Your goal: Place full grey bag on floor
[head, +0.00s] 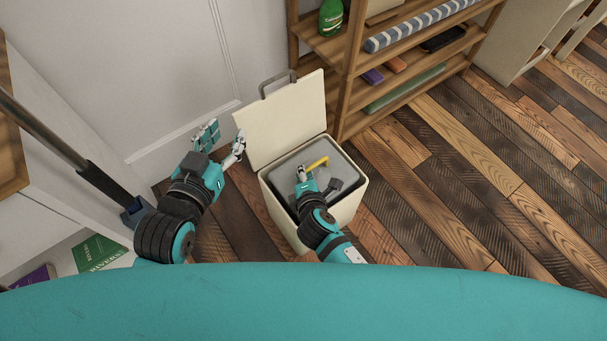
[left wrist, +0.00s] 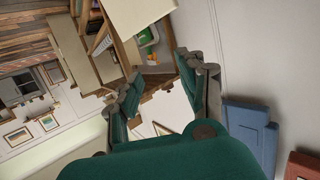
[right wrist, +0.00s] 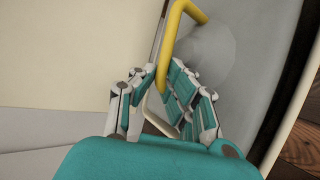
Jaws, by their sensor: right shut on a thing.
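The grey bag (head: 297,158) sits inside a cream bin (head: 352,203) whose lid (head: 283,118) stands open. A yellow handle (head: 317,162) shows on top of the bag. My right gripper (head: 302,175) reaches into the bin and is shut on the yellow handle, which runs between its fingers in the right wrist view (right wrist: 166,75). The grey bag fills the upper right of that view (right wrist: 220,45). My left gripper (head: 222,142) is open and empty, left of the bin near the white wall; its spread fingers also show in the left wrist view (left wrist: 158,75).
A wooden shelf (head: 345,85) with a green bottle (head: 330,17) and folded items stands just behind the bin. The plank floor (head: 450,185) to the right is clear. A dark pole (head: 50,130) and a low white unit with books (head: 98,252) are at the left.

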